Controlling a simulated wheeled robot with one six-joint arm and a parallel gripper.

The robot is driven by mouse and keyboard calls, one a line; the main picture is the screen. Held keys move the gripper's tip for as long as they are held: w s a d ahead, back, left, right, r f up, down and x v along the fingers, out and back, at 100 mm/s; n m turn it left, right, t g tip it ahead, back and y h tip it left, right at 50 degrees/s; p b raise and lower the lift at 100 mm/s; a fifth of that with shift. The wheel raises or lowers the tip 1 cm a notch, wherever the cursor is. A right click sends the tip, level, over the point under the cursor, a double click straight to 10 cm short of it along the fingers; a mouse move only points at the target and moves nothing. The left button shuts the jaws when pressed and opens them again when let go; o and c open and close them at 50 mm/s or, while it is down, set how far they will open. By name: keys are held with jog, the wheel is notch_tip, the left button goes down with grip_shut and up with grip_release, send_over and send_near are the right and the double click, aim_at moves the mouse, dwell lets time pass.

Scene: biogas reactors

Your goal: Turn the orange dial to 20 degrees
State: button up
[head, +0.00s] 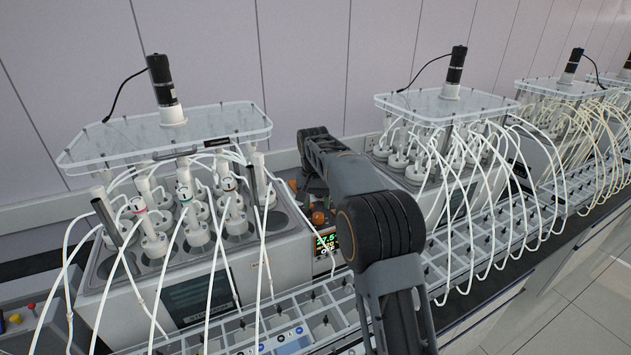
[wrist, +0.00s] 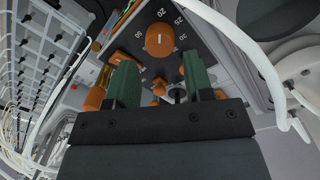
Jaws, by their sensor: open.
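The orange dial (wrist: 160,38) is a round knob with a pale line on its face, on a dark panel with white numbers around it, in the upper middle of the wrist view. My gripper (wrist: 161,72) has two green fingers, spread apart and empty. The fingertips point toward the dial and appear just short of it, one to each side of its line. In the head view my arm hides the gripper. Orange knobs (head: 318,217) show beside the arm there; I cannot tell which is the dial.
Other orange parts (wrist: 95,98) sit close to my left finger in the wrist view. White tubes (wrist: 250,55) hang to the right. A lit display (head: 325,242) is beside my arm. Reactors with clear lids (head: 165,138) and tube racks (head: 445,265) crowd the bench.

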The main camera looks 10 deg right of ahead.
notch_tip(320, 180, up, 9)
jog(key=shift+a+r+p, duration=0.2)
jog(key=shift+a+p, duration=0.05)
jog(key=shift+p, duration=0.05)
jog(key=shift+w, duration=0.15)
jog(key=n, duration=0.2)
send_over(315, 216)
jog(key=shift+t, duration=0.3)
notch_tip(315, 216, down, 6)
jog(key=shift+f, duration=0.15)
jog(key=s+f+n+t+b, duration=0.1)
jog(key=s+f+t, duration=0.1)
jog(key=s, duration=1.2)
jog(key=s+f+n+t+b, duration=0.1)
jog(key=s+f+t+b, duration=0.1)
jog(key=s, duration=1.2)
jog(key=shift+s+d+f+y, duration=0.3)
jog(key=shift+d+f, duration=0.05)
jog(key=shift+d, duration=0.05)
jog(key=shift+c, duration=0.3)
